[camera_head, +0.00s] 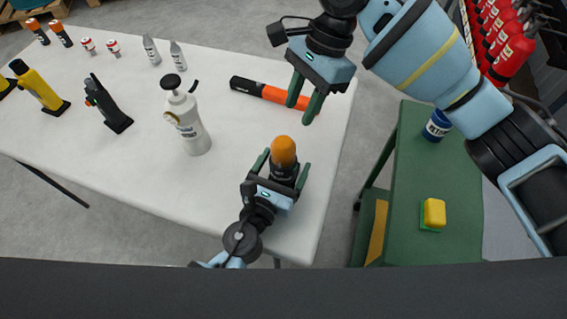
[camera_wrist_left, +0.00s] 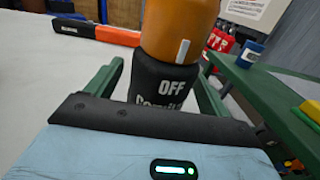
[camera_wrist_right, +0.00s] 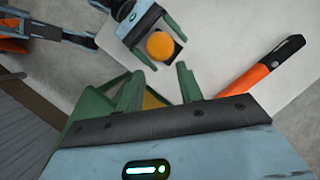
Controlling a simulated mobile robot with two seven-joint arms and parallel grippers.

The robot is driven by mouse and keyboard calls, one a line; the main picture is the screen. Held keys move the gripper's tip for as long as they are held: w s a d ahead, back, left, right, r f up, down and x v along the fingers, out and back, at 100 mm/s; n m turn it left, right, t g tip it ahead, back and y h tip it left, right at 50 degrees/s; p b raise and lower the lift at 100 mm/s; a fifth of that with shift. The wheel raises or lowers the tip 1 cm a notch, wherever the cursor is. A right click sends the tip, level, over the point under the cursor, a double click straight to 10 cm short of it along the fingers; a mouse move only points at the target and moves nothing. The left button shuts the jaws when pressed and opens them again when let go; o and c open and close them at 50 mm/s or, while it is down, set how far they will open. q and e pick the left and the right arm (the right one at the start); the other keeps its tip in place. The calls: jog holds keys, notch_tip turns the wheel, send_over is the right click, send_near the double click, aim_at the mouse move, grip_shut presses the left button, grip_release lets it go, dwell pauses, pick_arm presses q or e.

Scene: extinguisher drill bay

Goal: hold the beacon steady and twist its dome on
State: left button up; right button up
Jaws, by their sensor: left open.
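The beacon stands upright near the table's front right corner. Its orange dome (camera_head: 284,151) sits on its black base (camera_head: 283,174). In the left wrist view the dome (camera_wrist_left: 180,28) bears a pale mark, above the word OFF on the base (camera_wrist_left: 163,88). I cannot tell whether the dome is threaded on. My left gripper (camera_head: 281,170) is open, with one finger on each side of the base and a small gap showing. My right gripper (camera_head: 304,98) is open and empty, raised behind the beacon, above the orange-and-black flashlight. The right wrist view shows the dome (camera_wrist_right: 160,45) beyond its fingers.
The flashlight (camera_head: 268,92) lies behind the beacon. A white pump bottle (camera_head: 187,120) stands to the left. Small bottles and tools stand farther back left. A green cart (camera_head: 415,180) at the right holds a yellow block (camera_head: 434,212) and a blue can (camera_head: 437,126).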

pick_arm(q)
jog(key=shift+c, duration=0.3)
